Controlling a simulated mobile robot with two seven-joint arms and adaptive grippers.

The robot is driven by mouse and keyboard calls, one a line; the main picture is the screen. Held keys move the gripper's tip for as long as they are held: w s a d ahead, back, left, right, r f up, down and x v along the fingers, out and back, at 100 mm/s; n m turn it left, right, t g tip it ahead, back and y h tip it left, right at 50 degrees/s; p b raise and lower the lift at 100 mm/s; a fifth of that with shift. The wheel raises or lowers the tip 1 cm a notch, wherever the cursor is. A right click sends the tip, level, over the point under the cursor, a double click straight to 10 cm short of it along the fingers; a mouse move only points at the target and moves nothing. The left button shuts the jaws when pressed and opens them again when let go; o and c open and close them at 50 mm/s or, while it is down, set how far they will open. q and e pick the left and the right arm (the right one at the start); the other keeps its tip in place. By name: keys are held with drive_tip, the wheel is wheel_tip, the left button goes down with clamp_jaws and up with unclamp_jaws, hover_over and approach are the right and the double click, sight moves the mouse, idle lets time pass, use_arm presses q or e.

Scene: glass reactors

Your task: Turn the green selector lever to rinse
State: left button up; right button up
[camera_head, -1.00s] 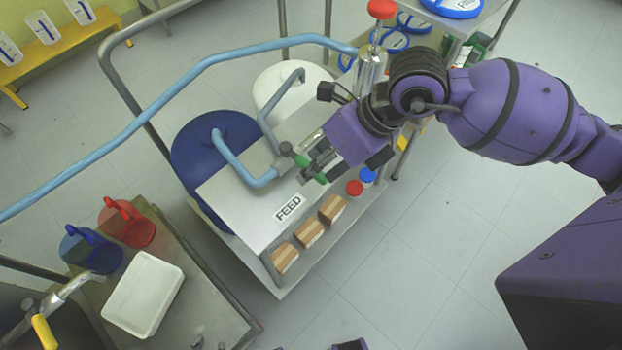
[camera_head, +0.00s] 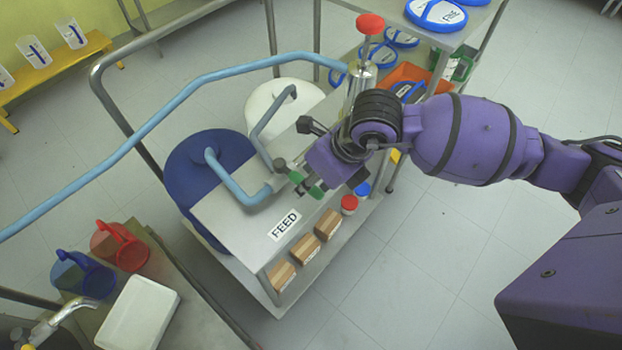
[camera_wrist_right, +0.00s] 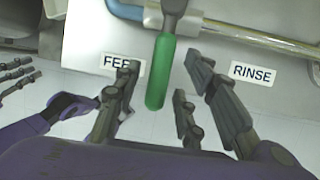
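The green selector lever (camera_wrist_right: 161,72) hangs between the FEED label (camera_wrist_right: 120,65) and the RINSE label (camera_wrist_right: 253,74) in the right wrist view, its free end pointing down the picture. My right gripper (camera_wrist_right: 160,103) is open, with its dark fingers on either side of the lever and visible gaps between. In the head view the right gripper (camera_head: 312,182) is at the lever on the cart's pale top, beside the blue pipe. The FEED label (camera_head: 285,226) is readable there; the RINSE label is hidden behind my right arm. My left gripper is not in the head view.
Blue pipes (camera_head: 235,178) rise close to the lever. A blue drum (camera_head: 190,165) and a white drum (camera_head: 270,95) stand behind. Open floor lies at the lower right.

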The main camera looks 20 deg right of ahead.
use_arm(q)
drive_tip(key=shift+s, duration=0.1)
use_arm(e)
clamp_jaws()
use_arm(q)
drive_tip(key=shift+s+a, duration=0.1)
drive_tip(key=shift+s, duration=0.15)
